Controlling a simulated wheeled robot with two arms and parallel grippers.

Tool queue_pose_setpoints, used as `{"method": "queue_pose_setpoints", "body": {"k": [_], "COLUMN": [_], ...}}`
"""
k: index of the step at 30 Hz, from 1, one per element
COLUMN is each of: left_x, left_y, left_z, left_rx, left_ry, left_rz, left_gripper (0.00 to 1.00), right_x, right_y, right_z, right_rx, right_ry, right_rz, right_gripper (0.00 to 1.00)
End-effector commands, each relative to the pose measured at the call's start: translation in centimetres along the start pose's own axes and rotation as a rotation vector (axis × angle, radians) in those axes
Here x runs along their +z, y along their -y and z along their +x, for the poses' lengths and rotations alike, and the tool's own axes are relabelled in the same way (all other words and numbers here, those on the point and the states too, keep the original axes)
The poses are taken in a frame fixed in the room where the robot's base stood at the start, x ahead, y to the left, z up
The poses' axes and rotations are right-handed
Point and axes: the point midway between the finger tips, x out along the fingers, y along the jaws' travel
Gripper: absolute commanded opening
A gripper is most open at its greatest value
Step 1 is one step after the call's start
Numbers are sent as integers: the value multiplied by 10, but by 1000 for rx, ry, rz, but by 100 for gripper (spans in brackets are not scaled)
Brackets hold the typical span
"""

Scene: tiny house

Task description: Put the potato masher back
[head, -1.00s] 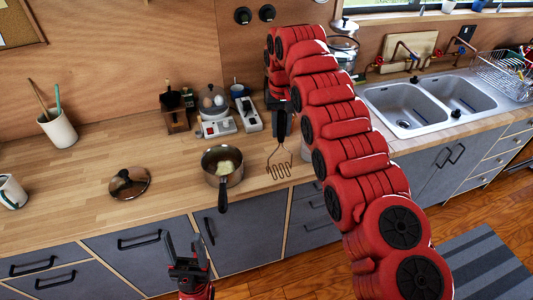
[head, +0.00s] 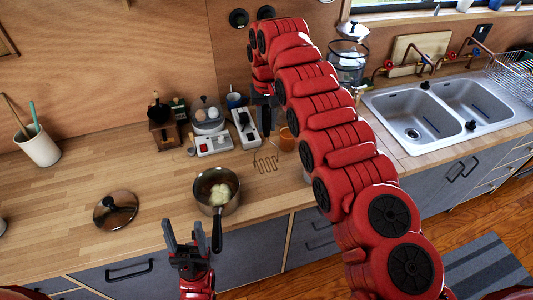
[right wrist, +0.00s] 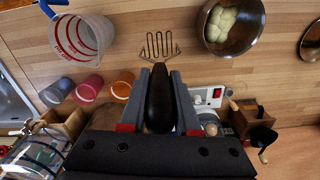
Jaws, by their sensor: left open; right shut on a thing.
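The potato masher (head: 266,162) has a dark handle and a wavy wire head. My right gripper (head: 265,102) is shut on its handle above the counter, with the wire head hanging down. In the right wrist view the masher's black handle (right wrist: 160,98) lies between the two fingers of the right gripper (right wrist: 160,78). The saucepan (head: 217,190) with pale potato in it stands on the counter to the left of the masher; it also shows in the right wrist view (right wrist: 258,38). My left gripper (head: 185,238) is open and empty in front of the counter, left of the pan's handle.
A utensil crock (head: 38,148) with long-handled tools stands at the counter's left. A pot lid (head: 116,210) lies left of the pan. Egg cooker (head: 207,122), grinder (head: 160,122) and power strips (head: 213,145) sit behind. A measuring jug (right wrist: 82,36) and cups (right wrist: 122,84) are near the masher.

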Motion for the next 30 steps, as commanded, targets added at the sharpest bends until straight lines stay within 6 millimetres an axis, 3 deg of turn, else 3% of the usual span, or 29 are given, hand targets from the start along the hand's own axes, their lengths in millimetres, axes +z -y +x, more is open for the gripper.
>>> {"method": "queue_pose_setpoints", "body": {"k": [18,28,29,30], "left_x": [-6,-5,-5,-5], "left_y": [2,1,2,2], "left_z": [36,29,31,31], "left_rx": [0,0,0,0], "left_ry": [0,0,0,0], "left_rz": [0,0,0,0], "left_gripper": [60,60,60,60], "right_x": [1,0,0,0], "right_y": [0,0,0,0], "right_z": [76,82,80,80], "right_rx": [0,0,0,0], "right_ry": [3,0,0,0], "right_rz": [0,0,0,0], "right_gripper": [0,0,36,43]}}
